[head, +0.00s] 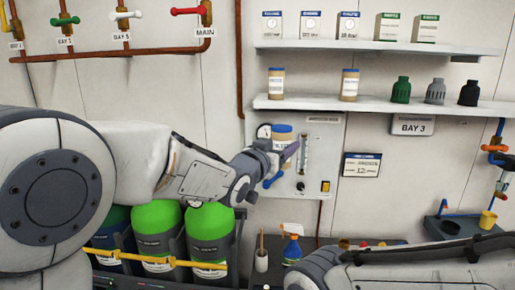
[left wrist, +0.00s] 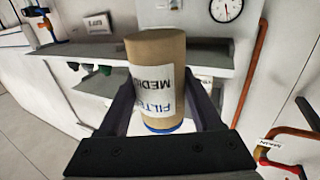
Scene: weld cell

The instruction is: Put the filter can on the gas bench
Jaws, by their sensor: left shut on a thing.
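The filter can (head: 283,143) is a brown cylinder with a blue lid, held up in front of the wall panel with the dial. My left gripper (head: 284,156) is shut on it. In the left wrist view the can (left wrist: 157,75) stands between both fingers of the left gripper (left wrist: 165,105), its white label reading upside down and its blue end toward the palm. A dark bench top (head: 372,242) shows low in the head view, partly hidden by my right arm. I cannot tell whether it is the gas bench. My right gripper is not in view.
Two similar cans (head: 277,83) (head: 350,85) and several dark caps stand on the lower shelf (head: 375,104); boxes stand on the upper shelf (head: 380,47). Green gas cylinders (head: 155,217) stand low left behind a yellow bar. A spray bottle (head: 292,246) and a brush pot (head: 261,260) stand near the bench.

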